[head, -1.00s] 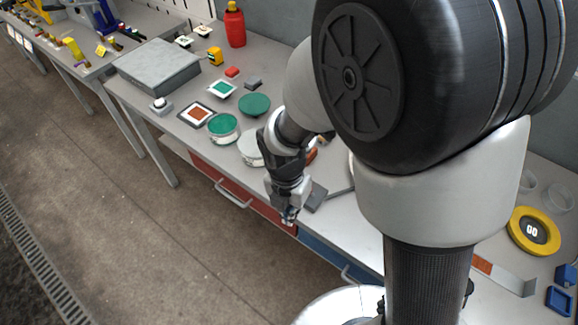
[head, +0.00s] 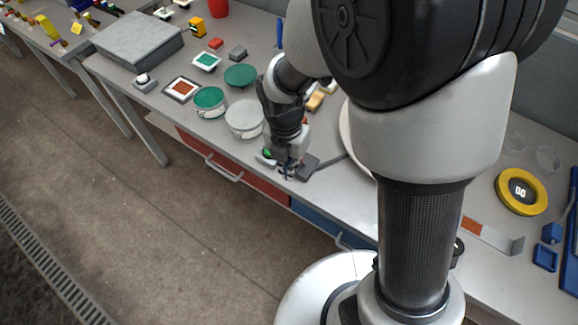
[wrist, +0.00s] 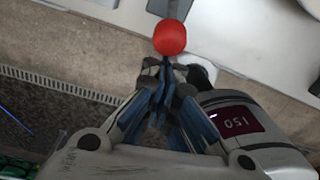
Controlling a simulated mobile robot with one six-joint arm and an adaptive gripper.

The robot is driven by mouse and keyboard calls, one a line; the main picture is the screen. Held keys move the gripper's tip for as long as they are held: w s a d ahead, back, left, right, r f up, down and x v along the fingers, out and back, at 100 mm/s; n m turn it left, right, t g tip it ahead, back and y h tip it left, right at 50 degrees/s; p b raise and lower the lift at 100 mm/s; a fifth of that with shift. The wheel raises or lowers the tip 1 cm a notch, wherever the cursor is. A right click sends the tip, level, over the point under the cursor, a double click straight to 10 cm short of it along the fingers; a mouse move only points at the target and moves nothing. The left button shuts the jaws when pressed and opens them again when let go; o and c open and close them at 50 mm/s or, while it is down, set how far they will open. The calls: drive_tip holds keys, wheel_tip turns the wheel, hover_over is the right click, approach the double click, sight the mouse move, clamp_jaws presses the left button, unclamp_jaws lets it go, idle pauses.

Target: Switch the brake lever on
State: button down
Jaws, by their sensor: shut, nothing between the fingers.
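A red ball knob (wrist: 170,38) on a thin grey stem shows in the wrist view, just beyond my fingertips. I take it for the brake lever's handle. My gripper (wrist: 165,76) is shut and empty, with its fingertips pointing at the knob's lower side. I cannot tell whether they touch it. In the head view my gripper (head: 287,172) is low at the table's front edge, beside a dark grey block (head: 306,168). The red knob is not clear in the head view, and the lever's position cannot be read.
The grey table (head: 335,190) has red and blue drawers (head: 240,172) below. Left of my gripper are a white round pad (head: 245,118) and green discs (head: 240,75). A yellow round device (head: 521,191) lies at the right. Open floor (head: 130,240) lies in front.

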drive_tip(key=w+d+r+p, duration=0.2)
drive_tip(key=w+d+p, duration=0.5)
drive_tip(key=w, duration=0.2)
drive_tip(key=shift+w+r+p, duration=0.2)
drive_tip(key=shift+r+p, duration=0.05)
drive_tip(key=shift+p, duration=0.05)
drive_tip(key=shift+d, duration=0.15)
idle(0.6)
